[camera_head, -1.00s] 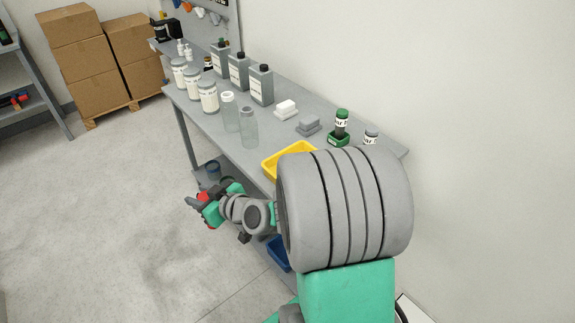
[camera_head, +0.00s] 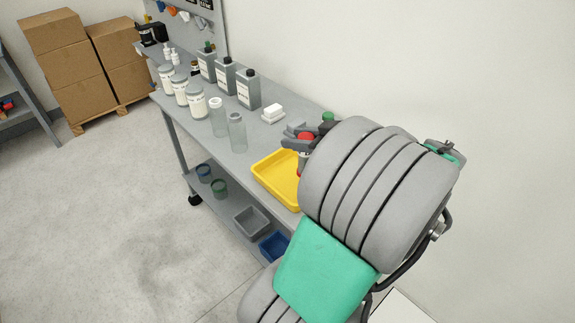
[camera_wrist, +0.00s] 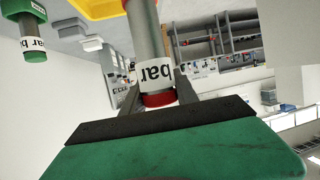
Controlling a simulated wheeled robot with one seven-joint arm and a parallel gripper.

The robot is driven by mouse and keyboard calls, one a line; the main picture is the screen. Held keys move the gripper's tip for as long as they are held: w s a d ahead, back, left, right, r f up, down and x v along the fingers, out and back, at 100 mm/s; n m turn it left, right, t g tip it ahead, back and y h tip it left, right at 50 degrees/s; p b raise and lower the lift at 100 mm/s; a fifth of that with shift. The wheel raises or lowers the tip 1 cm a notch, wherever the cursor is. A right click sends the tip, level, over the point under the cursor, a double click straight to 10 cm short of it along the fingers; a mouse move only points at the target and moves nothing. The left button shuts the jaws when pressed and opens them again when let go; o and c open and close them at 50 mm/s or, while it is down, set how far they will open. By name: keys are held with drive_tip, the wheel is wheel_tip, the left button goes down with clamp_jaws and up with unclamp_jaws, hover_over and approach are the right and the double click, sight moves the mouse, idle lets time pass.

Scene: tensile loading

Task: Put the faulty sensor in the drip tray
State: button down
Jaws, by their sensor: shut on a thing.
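A grey cylindrical sensor with a white "bar" label and red ends (camera_wrist: 155,72) is held between the fingers of my gripper (camera_wrist: 158,96). In the head view the sensor's red top (camera_head: 306,136) shows at my gripper (camera_head: 300,140), close to the right back side of the yellow drip tray (camera_head: 262,178); my arm covers part of this area. The tray's visible floor is empty, and its right end is hidden by my arm. The tray's yellow edge also shows at the top of the wrist view (camera_wrist: 100,8). A second sensor, green-ended (camera_wrist: 33,30), stands apart; its green top (camera_head: 328,117) shows behind my gripper.
Two clear cylinders (camera_head: 237,132) stand left of the tray, with several white jars (camera_head: 197,102) and grey bottles (camera_head: 248,90) beyond. A white block (camera_head: 272,112) lies behind. Grey (camera_head: 252,220) and blue bins (camera_head: 273,246) sit on the lower shelf.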

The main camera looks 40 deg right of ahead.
drive_tip(key=w+d+f+p, duration=0.3)
drive_tip(key=w+f, duration=0.9)
drive_tip(key=shift+d+f+p, duration=0.2)
drive_tip(key=shift+d+p, duration=0.15)
drive_tip(key=shift+f, duration=0.2)
drive_tip(key=c, duration=0.9)
unclamp_jaws()
drive_tip(key=shift+c, duration=0.2)
